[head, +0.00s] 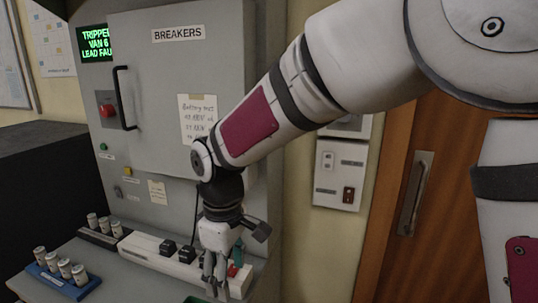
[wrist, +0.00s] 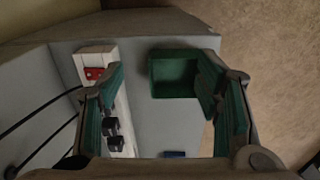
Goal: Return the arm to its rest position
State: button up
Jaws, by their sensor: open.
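My gripper (head: 218,280) hangs at the end of my white arm, pointing down over the right part of the grey console shelf (head: 120,275). In the wrist view my gripper (wrist: 167,115) has its two green-padded fingers wide apart, with nothing between them. My arm reaches out from the upper right, in front of the breaker cabinet (head: 150,100). A white power strip (head: 140,246) with black plugs and a red switch (wrist: 94,73) lies near the left finger. I cannot tell the exact height of the fingertips above the shelf.
A green open box (wrist: 172,78) lies near the right finger. A blue rack (head: 75,287) with several small cylinders stands at the lower left, and a dark rack (head: 98,237) behind it. Cords run to the plugs. A wooden door (head: 400,160) is to the right.

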jog(key=s+d+r+m+t, duration=0.1)
jog(key=s+d+r+m, duration=0.25)
jog(key=d, duration=0.35)
jog(key=s+d+r+m+t, duration=0.1)
jog(key=s+d+r+m, duration=0.25)
jog(key=d, duration=0.35)
jog(key=s+d+r+m+t, duration=0.25)
jog(key=d+r, duration=0.25)
jog(key=d, duration=0.3)
jog(key=s+d+m, duration=0.4)
jog(key=s, duration=0.2)
jog(key=shift+s+d+f+t, duration=0.2)
jog(key=shift+d+f+t, duration=0.05)
jog(key=shift+d+t, duration=0.15)
